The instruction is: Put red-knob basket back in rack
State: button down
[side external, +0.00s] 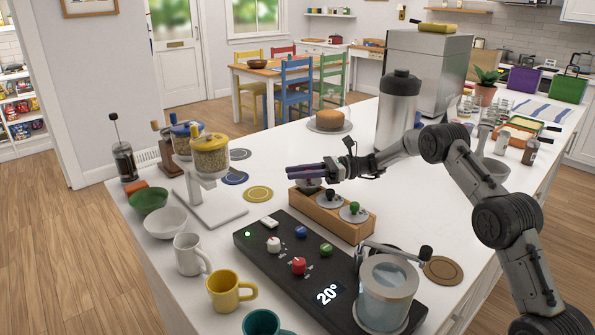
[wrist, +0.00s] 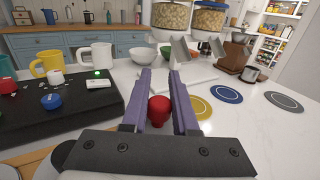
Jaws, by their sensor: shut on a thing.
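The red-knob basket shows its red knob (wrist: 159,109) between the purple fingers of my gripper (wrist: 159,82) in the wrist view. My gripper (side external: 294,172) is shut on that knob. In the side external view it is over the left end of the wooden rack (side external: 322,222). The basket's pale metal body (side external: 309,185) shows partly just under the fingers, at that end; I cannot tell whether it is seated or slightly above its slot. A black-knob basket (side external: 331,196) and a green-knob basket (side external: 354,210) sit in the rack to the right.
A black control panel (side external: 275,262) with coloured knobs lies in front of the rack, with a glass-topped vessel (side external: 387,285) at its right end. A tall steel canister (side external: 398,110) stands behind.

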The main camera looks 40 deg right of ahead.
jog(key=shift+f, duration=0.75)
dwell(0.8)
jog(key=c, duration=0.6)
grip_release()
jog(key=shift+f, duration=0.1)
jog(key=v, duration=1.4)
